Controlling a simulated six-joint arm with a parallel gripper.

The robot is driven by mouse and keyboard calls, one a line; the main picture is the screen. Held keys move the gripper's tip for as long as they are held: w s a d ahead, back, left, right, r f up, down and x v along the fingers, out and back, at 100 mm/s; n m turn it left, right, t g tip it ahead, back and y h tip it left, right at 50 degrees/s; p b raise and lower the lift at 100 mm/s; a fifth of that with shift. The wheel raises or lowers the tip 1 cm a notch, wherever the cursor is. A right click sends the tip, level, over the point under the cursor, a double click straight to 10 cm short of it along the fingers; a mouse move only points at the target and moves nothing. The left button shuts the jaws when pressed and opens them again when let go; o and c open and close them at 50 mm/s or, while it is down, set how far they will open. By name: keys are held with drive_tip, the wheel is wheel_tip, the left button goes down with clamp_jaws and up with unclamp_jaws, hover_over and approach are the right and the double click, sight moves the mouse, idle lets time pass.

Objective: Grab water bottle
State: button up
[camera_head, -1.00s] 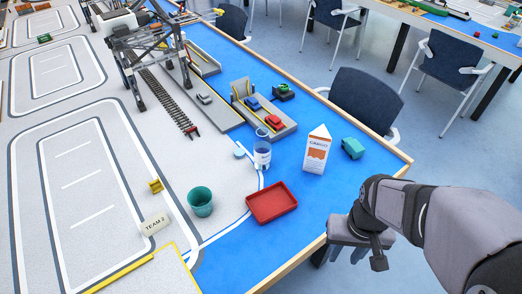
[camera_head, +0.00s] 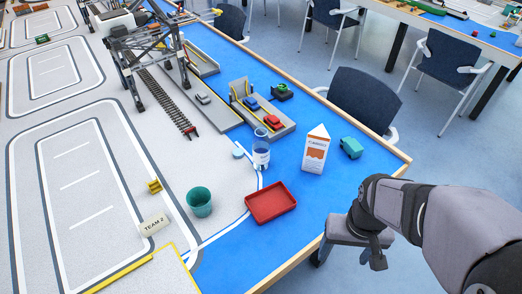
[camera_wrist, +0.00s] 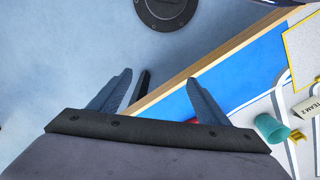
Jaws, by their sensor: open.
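The water bottle (camera_head: 261,155) is clear with a blue tint and a pale label. It stands upright on the blue part of the table, behind the red tray (camera_head: 270,203) and left of a white and orange carton (camera_head: 315,150). My gripper (camera_wrist: 160,92) is open and empty, its two fingers spread wide over the floor beside the table edge. The bottle is not visible in the wrist view.
A teal cup (camera_head: 199,202) stands left of the tray and also shows in the wrist view (camera_wrist: 270,128). A teal block (camera_head: 351,147) lies right of the carton. Toy cars and a crane model are farther back. The wooden table edge (camera_wrist: 205,65) runs beside my gripper.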

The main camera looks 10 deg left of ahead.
drive_tip(key=n+t+y+b, duration=0.2)
drive_tip(key=t+y+b, duration=0.1)
drive_tip(key=t+b, duration=1.2)
hover_over(261, 153)
drive_tip(key=s+d+p, duration=0.1)
drive_tip(key=s+p, duration=0.1)
wheel_tip(261, 153, down, 3)
drive_tip(key=shift+w+d+r+t, duration=0.1)
drive_tip(key=shift+r+t, duration=0.05)
drive_tip(key=shift+t, duration=0.65)
drive_tip(key=shift+a+r+t+h, duration=0.4)
drive_tip(key=shift+a+t, duration=0.1)
drive_tip(key=shift+t, duration=0.1)
drive_tip(key=shift+f, duration=0.1)
drive_tip(key=shift+m, duration=0.3)
drive_tip(key=shift+f, duration=3.4)
drive_tip(key=shift+w, duration=0.1)
